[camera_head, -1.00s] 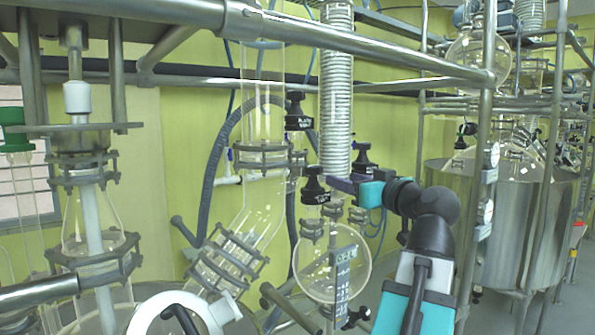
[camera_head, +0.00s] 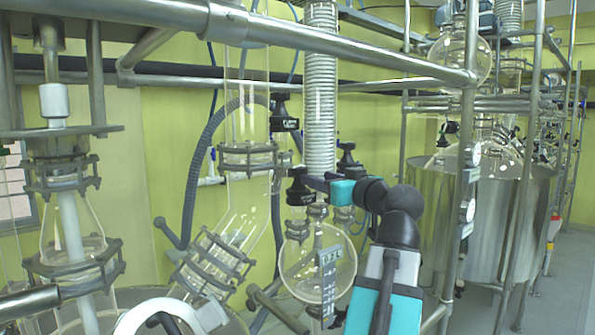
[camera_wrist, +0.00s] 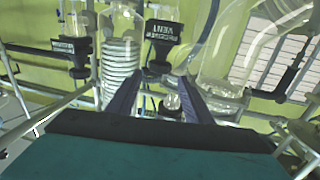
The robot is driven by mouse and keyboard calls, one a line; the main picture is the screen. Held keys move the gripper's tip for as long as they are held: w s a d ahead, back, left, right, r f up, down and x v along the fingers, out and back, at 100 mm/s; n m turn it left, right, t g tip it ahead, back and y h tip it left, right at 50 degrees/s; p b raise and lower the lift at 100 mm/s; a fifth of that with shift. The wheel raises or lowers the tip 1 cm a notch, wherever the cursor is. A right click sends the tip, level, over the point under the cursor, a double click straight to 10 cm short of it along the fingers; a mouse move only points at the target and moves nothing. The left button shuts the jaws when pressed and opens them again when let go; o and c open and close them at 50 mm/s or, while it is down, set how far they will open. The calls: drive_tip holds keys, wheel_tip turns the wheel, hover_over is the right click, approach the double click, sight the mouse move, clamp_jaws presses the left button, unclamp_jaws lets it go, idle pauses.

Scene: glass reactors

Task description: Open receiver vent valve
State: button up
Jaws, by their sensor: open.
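A black valve knob (camera_head: 298,190) with a label stands above the round glass receiver flask (camera_head: 312,268) in the head view. My gripper (camera_head: 314,183), with purple fingers and a teal body, is just right of this knob at its height. In the wrist view my gripper (camera_wrist: 159,80) is open, its two purple fingers apart. A black valve (camera_wrist: 158,62) with an upside-down label reading VENT lies ahead, centred between the fingertips. Contact between fingers and knob cannot be told. Part of the knob's right side is hidden by the gripper in the head view.
Other black valves stand close by, one behind my gripper (camera_head: 347,160) and one higher at left (camera_head: 284,118). A coiled glass condenser (camera_head: 320,95) rises behind. A metal rail (camera_head: 330,42) crosses above. A steel vessel (camera_head: 500,205) stands at right.

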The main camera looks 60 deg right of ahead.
sight(299, 172)
drive_tip(key=p+x, duration=0.3)
drive_tip(key=x, duration=0.7)
drive_tip(key=shift+r+p, duration=0.2)
drive_tip(key=shift+p, duration=0.2)
drive_tip(key=shift+w+d+f, duration=0.1)
drive_tip(key=shift+w+d, duration=0.15)
drive_tip(key=shift+w, duration=0.3)
drive_tip(key=c, duration=0.8)
drive_tip(key=n+y+b, duration=0.1)
drive_tip(key=b, duration=0.2)
drive_tip(key=shift+d+f+t, duration=0.15)
drive_tip(key=shift+f+t, duration=0.05)
drive_tip(key=shift+t, duration=0.2)
drive_tip(key=n+t+y+b, duration=0.1)
drive_tip(key=n+y+b, duration=0.1)
drive_tip(key=b, duration=0.3)
drive_tip(key=shift+y, duration=0.8)
